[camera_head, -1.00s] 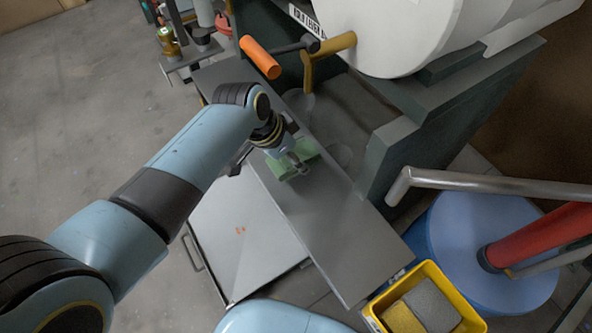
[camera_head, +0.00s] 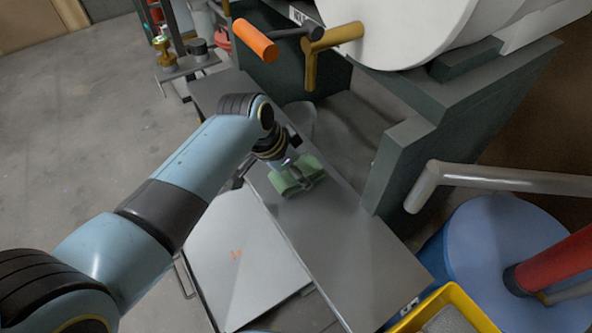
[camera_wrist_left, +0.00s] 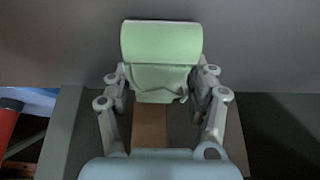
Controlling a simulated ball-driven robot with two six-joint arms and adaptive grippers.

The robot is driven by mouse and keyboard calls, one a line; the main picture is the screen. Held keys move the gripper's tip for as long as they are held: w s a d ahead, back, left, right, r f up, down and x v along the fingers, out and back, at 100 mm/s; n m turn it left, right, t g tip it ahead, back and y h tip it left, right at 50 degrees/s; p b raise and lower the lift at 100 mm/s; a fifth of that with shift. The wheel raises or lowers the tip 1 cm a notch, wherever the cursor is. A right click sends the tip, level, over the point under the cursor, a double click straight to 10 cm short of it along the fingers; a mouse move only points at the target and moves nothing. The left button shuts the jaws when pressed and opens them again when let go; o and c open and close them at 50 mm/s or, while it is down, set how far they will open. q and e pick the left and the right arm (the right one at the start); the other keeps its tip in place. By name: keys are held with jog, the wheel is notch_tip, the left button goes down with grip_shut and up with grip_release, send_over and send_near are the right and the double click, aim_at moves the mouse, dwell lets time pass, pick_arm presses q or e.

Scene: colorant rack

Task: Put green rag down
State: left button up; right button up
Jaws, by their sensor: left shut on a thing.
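The green rag (camera_head: 296,178) is held in my left gripper (camera_head: 301,177) over the grey metal shelf (camera_head: 345,236) in the head view. In the left wrist view the green rag (camera_wrist_left: 161,62) sits between the two fingers of my left gripper (camera_wrist_left: 160,92), its folded edge standing out beyond the fingertips. The gripper is shut on it. The rag is close to the shelf surface; I cannot tell whether it touches. My right gripper is not in view.
A dark green machine frame (camera_head: 408,160) with a white drum (camera_head: 400,35) stands behind the shelf. An orange handle (camera_head: 255,40) juts out above. A yellow bin (camera_head: 452,306) and a blue barrel (camera_head: 510,250) are at the right. The shelf's near part is bare.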

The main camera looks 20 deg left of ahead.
pick_arm(q)
jog(key=shift+f, duration=0.15)
jog(key=o, duration=1.1)
jog(key=p+v, duration=0.4)
jog(key=v, duration=0.7)
jog(key=s+a+f+n+g+y, duration=0.1)
jog(key=s+a+f+n, duration=0.15)
jog(key=s+f, duration=0.65)
jog(key=s+a+f+n+g+y, duration=0.15)
jog(key=s+a+f, duration=0.35)
jog(key=f, duration=0.6)
jog(key=s+a+f+n, duration=0.1)
jog(key=s+a+f, duration=0.2)
jog(key=s, duration=1.1)
jog(key=s+a+f+n+y, duration=0.1)
jog(key=s+a+f+n, duration=0.1)
jog(key=s+f, duration=0.6)
jog(key=s+a, duration=0.1)
jog(key=s, duration=0.5)
jog(key=shift+a, duration=0.25)
jog(key=shift+s+g, duration=0.1)
jog(key=shift+g, duration=0.15)
